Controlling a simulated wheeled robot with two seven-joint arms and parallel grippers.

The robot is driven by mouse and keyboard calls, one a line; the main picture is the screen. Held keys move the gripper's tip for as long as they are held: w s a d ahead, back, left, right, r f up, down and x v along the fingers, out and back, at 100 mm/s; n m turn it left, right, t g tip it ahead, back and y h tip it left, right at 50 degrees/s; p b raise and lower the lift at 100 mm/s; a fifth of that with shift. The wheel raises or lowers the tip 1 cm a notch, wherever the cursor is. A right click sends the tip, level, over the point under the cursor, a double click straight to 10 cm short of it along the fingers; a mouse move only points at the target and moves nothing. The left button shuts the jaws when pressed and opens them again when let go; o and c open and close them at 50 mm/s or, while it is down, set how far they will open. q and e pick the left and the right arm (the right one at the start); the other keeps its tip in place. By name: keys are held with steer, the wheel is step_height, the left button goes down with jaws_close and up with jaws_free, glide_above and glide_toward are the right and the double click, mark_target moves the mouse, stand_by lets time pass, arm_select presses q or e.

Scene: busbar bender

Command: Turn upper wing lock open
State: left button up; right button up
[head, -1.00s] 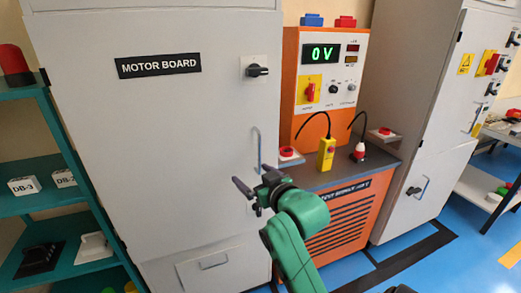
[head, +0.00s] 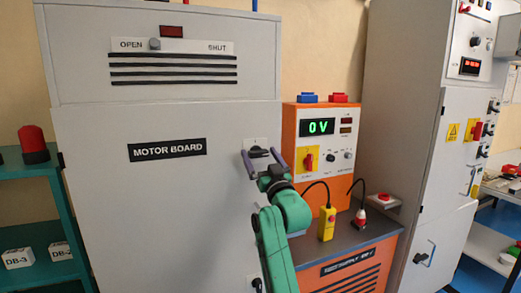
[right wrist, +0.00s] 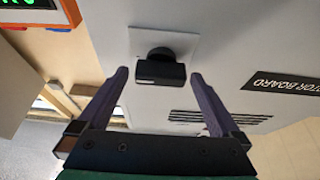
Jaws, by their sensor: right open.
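The upper wing lock is a black knob (head: 257,152) on a small white plate on the grey door marked MOTOR BOARD (head: 205,215). Its wing lies about horizontal. My right gripper (head: 260,155) is open in front of it, with one finger toward each side of the knob. In the right wrist view the black wing (right wrist: 160,72) shows between the open fingertips (right wrist: 159,76). The fingers look apart from it; whether they reach around it is hard to tell. My left gripper is not in view.
An orange test cabinet (head: 289,165) with a 0 V display stands just right of the door, with a yellow pendant (head: 326,224) and cables on its ledge. A teal shelf (head: 55,200) stands at the left. Another grey cabinet (head: 400,130) stands further right.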

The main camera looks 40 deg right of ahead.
steer(key=shift+w, duration=0.15)
steer(key=shift+c, duration=0.3)
jaws_close()
